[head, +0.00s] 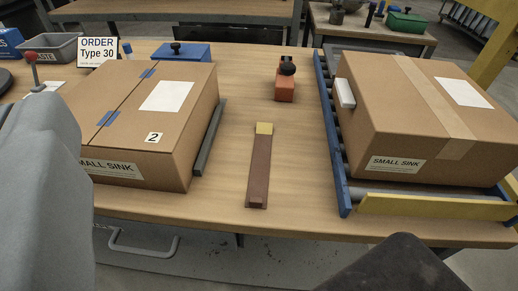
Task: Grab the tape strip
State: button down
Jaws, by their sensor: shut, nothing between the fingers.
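A long flat brown strip with a yellow far end (260,165) lies on the wooden table between two cardboard boxes. It runs from the middle of the table toward the front edge. I cannot tell for sure that this is the tape strip. Two short blue tape pieces (108,118) also show on top of the left box (130,120), along its seam. The right box (425,120) has a wide tan tape band (432,97) across its top. My gripper's fingers are not visible. Nothing of mine touches the strip.
The right box sits on a roller rack with blue rails (333,140) and a yellow front bar (435,207). A dark grey bar (210,138) lies beside the left box. An orange block with a black knob (286,82) stands behind the strip. The table around the strip is clear.

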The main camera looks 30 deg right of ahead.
aim_at(257, 196)
jog(key=k+l, duration=0.25)
jog(key=k, duration=0.2)
jog(key=k+l, duration=0.2)
jog(key=k, duration=0.25)
jog(key=k+l+z, duration=0.1)
jog(key=k+l, duration=0.15)
jog(key=k, duration=0.2)
